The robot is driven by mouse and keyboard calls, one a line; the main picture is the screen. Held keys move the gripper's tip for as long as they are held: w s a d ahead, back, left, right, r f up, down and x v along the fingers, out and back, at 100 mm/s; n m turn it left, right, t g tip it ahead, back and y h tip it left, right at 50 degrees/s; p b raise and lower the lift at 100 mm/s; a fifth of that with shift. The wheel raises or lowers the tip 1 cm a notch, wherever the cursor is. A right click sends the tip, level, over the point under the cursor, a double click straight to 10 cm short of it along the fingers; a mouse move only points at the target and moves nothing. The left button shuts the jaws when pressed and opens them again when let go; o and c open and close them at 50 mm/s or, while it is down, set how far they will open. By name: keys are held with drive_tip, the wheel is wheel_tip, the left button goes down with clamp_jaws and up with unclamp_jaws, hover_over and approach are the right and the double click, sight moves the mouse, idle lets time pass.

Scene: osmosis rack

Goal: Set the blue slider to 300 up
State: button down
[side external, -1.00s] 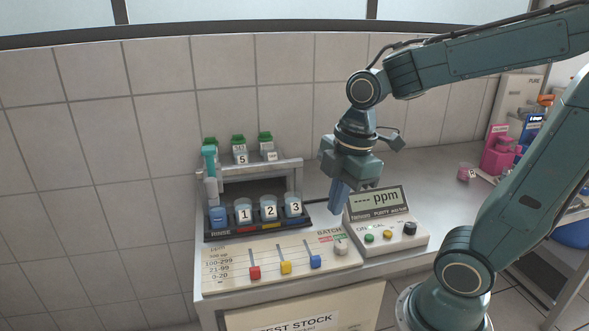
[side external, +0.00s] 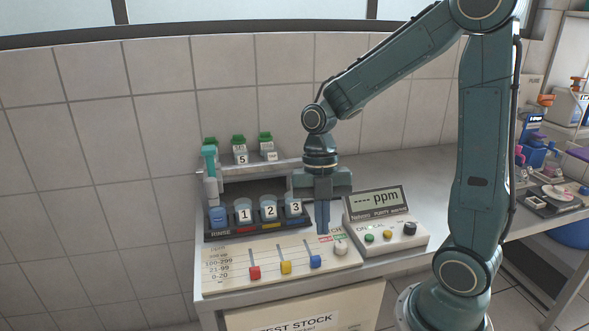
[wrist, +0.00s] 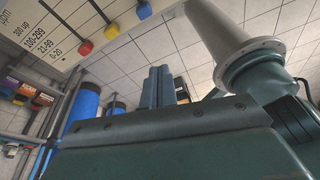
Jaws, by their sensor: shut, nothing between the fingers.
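The blue slider (side external: 315,261) sits at the low end of its slot on the white panel (side external: 230,280), right of the yellow slider (side external: 286,267) and the red slider (side external: 254,272). Labels at the panel's left run from 0-20 at the bottom to 300 up at the top. My gripper (side external: 323,231) is shut and empty, pointing down above the panel's back right part, behind and slightly right of the blue slider and apart from it. In the wrist view the blue slider (wrist: 144,10) shows at the top, beyond my shut fingers (wrist: 157,75).
A ppm meter (side external: 385,220) with knobs stands right of the panel. A dark rack (side external: 255,228) with numbered cups is behind the sliders. Bench to the right of the meter is clear.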

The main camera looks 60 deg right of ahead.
sight(321, 264)
drive_tip(key=shift+w+d+f+n+g, duration=0.1)
drive_tip(key=shift+f+n+g, duration=0.05)
drive_tip(key=shift+f+n, duration=0.45)
drive_tip(key=shift+w+d+f+n+g, duration=0.15)
drive_tip(key=shift+f+n, duration=0.25)
drive_tip(key=shift+n, duration=0.4)
drive_tip(key=shift+s+a, duration=0.1)
drive_tip(key=x, duration=0.3)
drive_tip(key=w+x, duration=0.1)
drive_tip(key=x, duration=0.2)
drive_tip(key=d+x, duration=0.1)
drive_tip(key=x, duration=0.2)
drive_tip(key=shift+w+f, duration=0.1)
drive_tip(key=shift+f, duration=0.3)
drive_tip(key=shift+w+d, duration=0.65)
drive_tip(key=shift+w, duration=0.05)
drive_tip(key=shift+w, duration=0.1)
drive_tip(key=w+d, duration=0.6)
drive_tip(key=shift+w+d, duration=0.25)
drive_tip(key=shift+d, duration=0.1)
